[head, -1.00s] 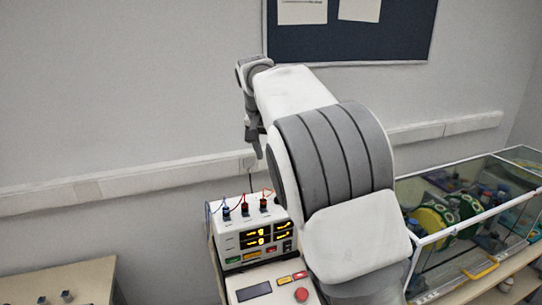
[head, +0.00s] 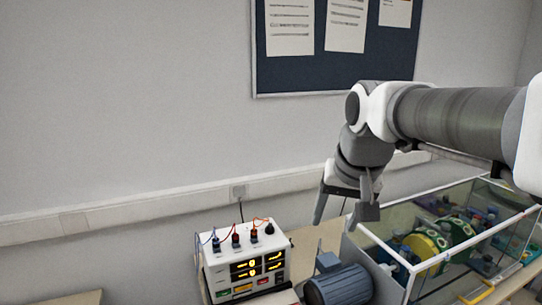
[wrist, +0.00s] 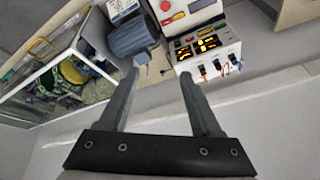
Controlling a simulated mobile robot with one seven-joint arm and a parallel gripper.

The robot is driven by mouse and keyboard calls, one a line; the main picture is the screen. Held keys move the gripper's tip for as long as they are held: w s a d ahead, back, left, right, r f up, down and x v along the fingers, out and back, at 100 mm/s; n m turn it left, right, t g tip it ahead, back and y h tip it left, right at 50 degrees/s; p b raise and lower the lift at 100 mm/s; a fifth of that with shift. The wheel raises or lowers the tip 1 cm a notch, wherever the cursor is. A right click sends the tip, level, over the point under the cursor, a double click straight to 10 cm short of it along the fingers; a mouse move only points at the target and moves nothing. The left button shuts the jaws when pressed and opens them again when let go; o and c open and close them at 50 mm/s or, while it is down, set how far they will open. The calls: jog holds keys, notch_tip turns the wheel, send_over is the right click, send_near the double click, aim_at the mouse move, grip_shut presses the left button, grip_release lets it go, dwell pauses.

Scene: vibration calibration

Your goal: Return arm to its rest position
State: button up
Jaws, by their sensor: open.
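My gripper (head: 345,206) hangs from my arm in the head view, fingers pointing down, above the bench between the white power unit and the glass case. In the wrist view the two fingers of my gripper (wrist: 159,80) are spread apart with nothing between them. The arm reaches in from the right edge of the head view.
A white power unit (head: 243,264) with lit displays and plugged leads stands left of the gripper. A grey motor (head: 339,286) is below it. A glass case (head: 405,262) holding green and yellow wheels stands right. A notice board (head: 290,72) hangs on the wall.

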jog(key=s+d+f+n, duration=0.1)
jog(key=s+f, duration=0.3)
jog(key=s, duration=0.4)
jog(key=s+d+f, duration=0.1)
jog(key=s+f, duration=0.2)
jog(key=s, duration=0.5)
jog(key=shift+d+f+n+t+h, duration=0.3)
jog(key=shift+f+n+t, duration=0.1)
